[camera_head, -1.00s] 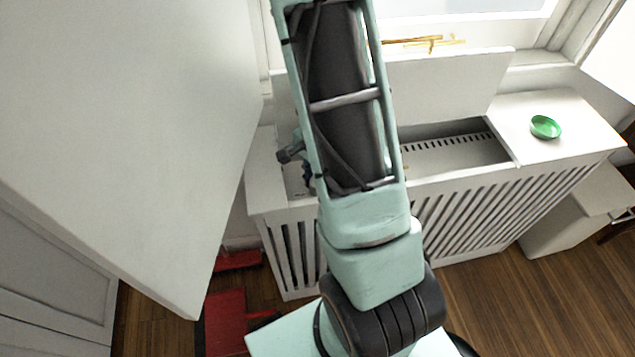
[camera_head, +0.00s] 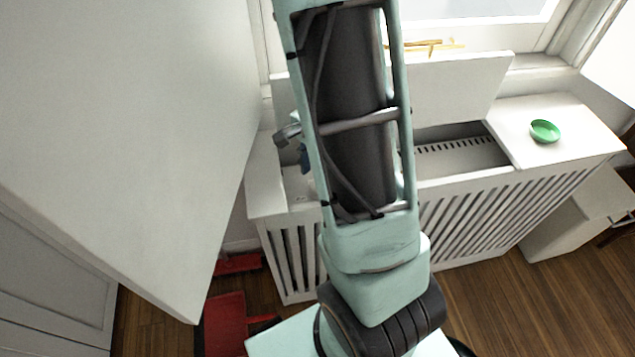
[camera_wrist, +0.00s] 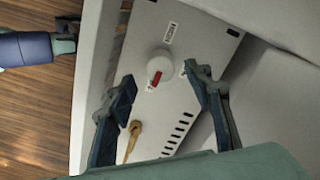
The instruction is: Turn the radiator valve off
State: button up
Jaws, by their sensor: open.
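The radiator valve (camera_wrist: 159,61) shows in the wrist view as a white round knob with a red pointer (camera_wrist: 155,79) on its lower side. My gripper (camera_wrist: 159,78) is open, one dark finger to the left of the knob and one to the right. Nothing is between the fingers except the view of the knob; I cannot tell how far above it they are. In the head view my arm hides the valve and most of the gripper.
The white slatted radiator cover (camera_head: 500,208) stands under the window with its lid (camera_head: 455,88) raised. A green bowl (camera_head: 545,131) sits on its right top. A brass-coloured piece (camera_wrist: 133,135) lies near the left finger. A large white panel (camera_head: 130,130) stands close at left.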

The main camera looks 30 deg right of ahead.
notch_tip(320, 180, up, 6)
jog(key=shift+f, duration=0.1)
dwell(0.6)
